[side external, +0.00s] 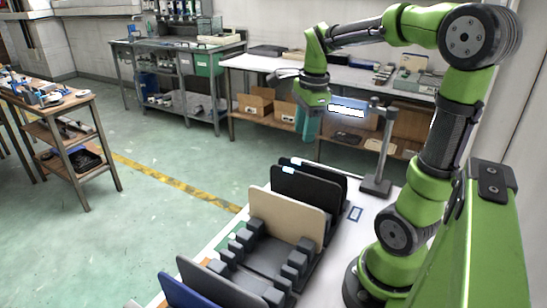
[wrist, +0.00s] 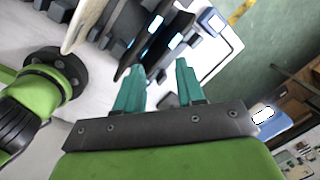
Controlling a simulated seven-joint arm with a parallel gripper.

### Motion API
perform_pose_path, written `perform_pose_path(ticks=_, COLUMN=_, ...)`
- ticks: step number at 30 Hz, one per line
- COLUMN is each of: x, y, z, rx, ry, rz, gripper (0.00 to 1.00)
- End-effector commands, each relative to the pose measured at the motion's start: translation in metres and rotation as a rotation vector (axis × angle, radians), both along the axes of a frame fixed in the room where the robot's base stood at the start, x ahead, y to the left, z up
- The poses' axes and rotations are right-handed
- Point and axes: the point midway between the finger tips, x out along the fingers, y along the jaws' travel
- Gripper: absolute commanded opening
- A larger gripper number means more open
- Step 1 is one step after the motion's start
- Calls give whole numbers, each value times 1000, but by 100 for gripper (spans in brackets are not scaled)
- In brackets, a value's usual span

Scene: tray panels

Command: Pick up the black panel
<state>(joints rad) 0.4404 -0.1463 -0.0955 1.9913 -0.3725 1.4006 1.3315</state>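Two black panels stand upright near the far end of the rack in the side external view: a nearer one (side external: 303,192) and one close behind it (side external: 338,178). Both carry bright reflections at their upper edge. In the wrist view they show as dark slabs beyond my fingertips, one at left (wrist: 140,42) and one at right (wrist: 178,33). My gripper (side external: 309,128) hangs above the far end of the rack, clear of the panels. In the wrist view its two teal fingers (wrist: 160,72) are apart with nothing between them.
A beige panel (side external: 285,216) stands in front of the black ones. A dark grey panel (side external: 220,286) and a blue panel (side external: 186,293) stand at the near end. A lamp stand (side external: 378,165) rises beside the rack on the white table.

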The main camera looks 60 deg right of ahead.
Motion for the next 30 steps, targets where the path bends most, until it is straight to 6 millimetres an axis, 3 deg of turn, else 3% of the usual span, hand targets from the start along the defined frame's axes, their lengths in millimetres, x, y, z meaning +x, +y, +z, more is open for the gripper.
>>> perform_pose_path(ticks=4, x=-4, y=-20, z=7, rx=40, ry=67, rz=-455, gripper=38)
perform_pose_path(ticks=10, x=-10, y=-19, z=16, rx=65, ry=95, rz=-796, gripper=38)
perform_pose_path(ticks=14, x=-11, y=-17, z=11, rx=73, ry=103, rz=-866, gripper=38)
perform_pose_path(ticks=17, x=-12, y=-17, z=-2, rx=72, ry=105, rz=-871, gripper=38)
perform_pose_path(ticks=30, x=-11, y=-17, z=-90, rx=73, ry=103, rz=-866, gripper=38)
